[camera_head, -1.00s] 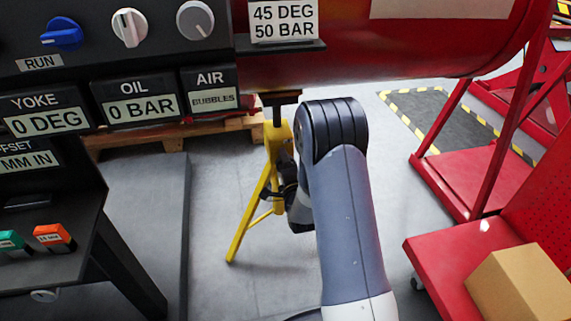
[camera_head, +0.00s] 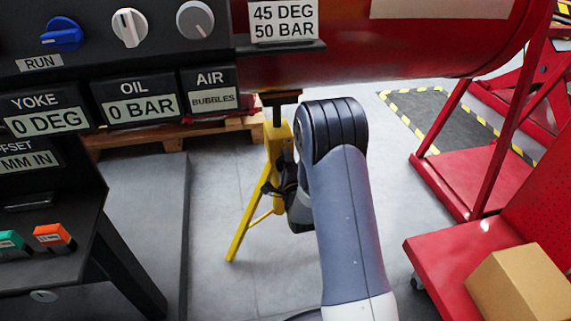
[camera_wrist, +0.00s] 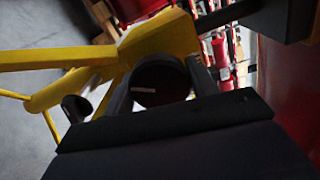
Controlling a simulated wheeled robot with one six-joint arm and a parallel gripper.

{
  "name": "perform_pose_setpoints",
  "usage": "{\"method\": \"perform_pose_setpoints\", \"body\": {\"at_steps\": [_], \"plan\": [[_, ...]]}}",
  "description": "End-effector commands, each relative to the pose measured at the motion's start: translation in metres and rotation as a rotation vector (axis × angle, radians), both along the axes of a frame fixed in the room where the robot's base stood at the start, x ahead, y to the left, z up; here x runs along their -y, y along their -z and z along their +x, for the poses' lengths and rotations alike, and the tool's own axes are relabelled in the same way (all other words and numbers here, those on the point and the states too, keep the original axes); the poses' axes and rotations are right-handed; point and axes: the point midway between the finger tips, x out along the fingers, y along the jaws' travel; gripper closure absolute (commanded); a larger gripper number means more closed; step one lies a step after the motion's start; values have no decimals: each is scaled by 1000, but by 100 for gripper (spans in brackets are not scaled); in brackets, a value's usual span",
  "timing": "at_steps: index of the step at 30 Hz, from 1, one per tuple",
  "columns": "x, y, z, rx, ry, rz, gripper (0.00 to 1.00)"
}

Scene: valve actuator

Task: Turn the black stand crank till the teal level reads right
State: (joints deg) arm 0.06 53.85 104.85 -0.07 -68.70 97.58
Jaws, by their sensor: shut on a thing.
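The yellow stand (camera_head: 274,150) stands on legs under the red cylinder's left part. It also shows in the wrist view (camera_wrist: 160,38). The black stand crank has a dark round hub (camera_wrist: 160,80) with a pale mark, in front of the stand's yellow body. A black knob (camera_wrist: 75,107) shows to its left. My gripper (camera_wrist: 163,85) is shut on the crank, one finger each side of the hub. In the head view my gripper (camera_head: 279,189) is dark and partly hidden by my wrist. A teal block (camera_head: 10,242) sits at the far left edge; I read no level on it.
An orange block (camera_head: 53,235) lies beside the teal one on the black console (camera_head: 55,275). Displays read 0 DEG, 0 BAR and BUBBLES. A red cart (camera_head: 450,255) with a cardboard box (camera_head: 520,288) stands right. Grey floor (camera_head: 225,185) is clear left of the stand.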

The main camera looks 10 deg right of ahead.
Motion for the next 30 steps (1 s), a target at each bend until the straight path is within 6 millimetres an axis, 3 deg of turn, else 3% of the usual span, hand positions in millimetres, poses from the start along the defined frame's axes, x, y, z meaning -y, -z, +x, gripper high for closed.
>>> {"method": "perform_pose_setpoints", "body": {"at_steps": [9, 18, 23, 30], "plan": [[0, 0, 0, -1, 0, -1, 24], [0, 0, -4, -2, 0, -1, 24], [0, -1, -24, -4, 0, -1, 24], [0, 0, -71, -6, 0, -1, 24]]}}
